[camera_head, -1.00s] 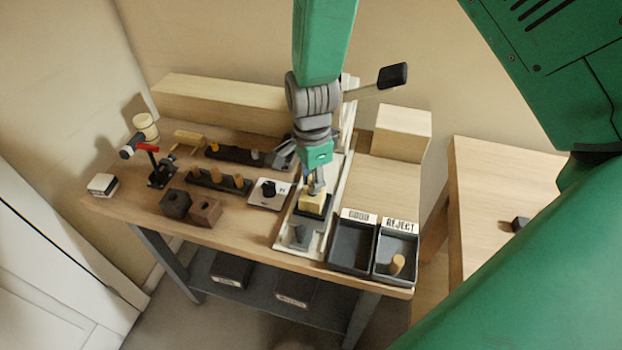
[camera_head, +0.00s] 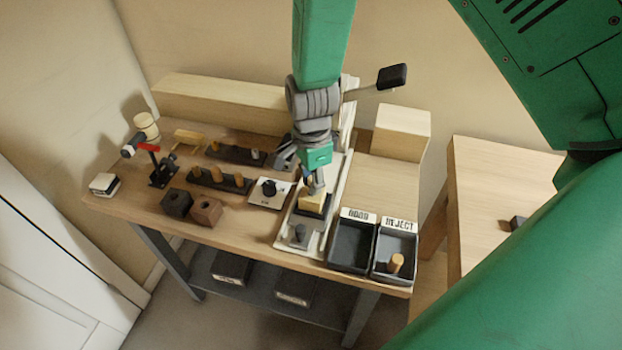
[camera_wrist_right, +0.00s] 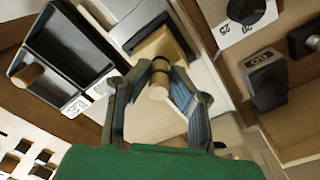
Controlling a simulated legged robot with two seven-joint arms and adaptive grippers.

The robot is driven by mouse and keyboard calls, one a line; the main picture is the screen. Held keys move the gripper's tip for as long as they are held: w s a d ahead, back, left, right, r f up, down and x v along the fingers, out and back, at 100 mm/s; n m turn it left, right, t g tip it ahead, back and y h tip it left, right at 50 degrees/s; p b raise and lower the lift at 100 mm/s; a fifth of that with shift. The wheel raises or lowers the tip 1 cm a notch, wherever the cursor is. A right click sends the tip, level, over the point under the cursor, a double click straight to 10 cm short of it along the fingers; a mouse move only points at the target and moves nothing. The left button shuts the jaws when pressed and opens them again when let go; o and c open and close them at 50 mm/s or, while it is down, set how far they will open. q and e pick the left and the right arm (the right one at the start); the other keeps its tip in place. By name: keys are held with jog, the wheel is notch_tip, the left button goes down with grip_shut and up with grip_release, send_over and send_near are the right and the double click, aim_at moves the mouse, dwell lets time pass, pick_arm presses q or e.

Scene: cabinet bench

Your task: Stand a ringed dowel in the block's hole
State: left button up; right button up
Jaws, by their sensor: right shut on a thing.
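My right gripper (camera_head: 316,187) is over the white fixture (camera_head: 318,240) and points down at a pale wooden block (camera_head: 311,201). In the right wrist view, its fingers (camera_wrist_right: 159,78) are shut on a short tan dowel (camera_wrist_right: 158,92) with a darker ring band. The block (camera_wrist_right: 168,44) is just beyond the dowel, in a dark holder. The fingers hide the dowel's far end, so I cannot tell whether it is in the hole. Other dowels stand in a dark rack (camera_head: 204,183). My left gripper is out of view.
Right of the fixture are a GOOD tray (camera_head: 349,259), which looks empty, and a REJECT tray (camera_head: 381,274) holding a dowel (camera_head: 396,262). Left are a white dial box (camera_head: 265,196), a dark block (camera_head: 177,202), a brown block (camera_head: 206,210) and a red-handled clamp (camera_head: 160,169).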

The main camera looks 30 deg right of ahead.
jog(key=shift+f, duration=0.65)
dwell(0.4)
jog(key=shift+f+p, duration=0.15)
jog(key=shift+p, duration=0.15)
dwell(0.6)
jog(key=o, duration=1)
notch_tip(320, 180, up, 7)
jog(key=p, duration=0.7)
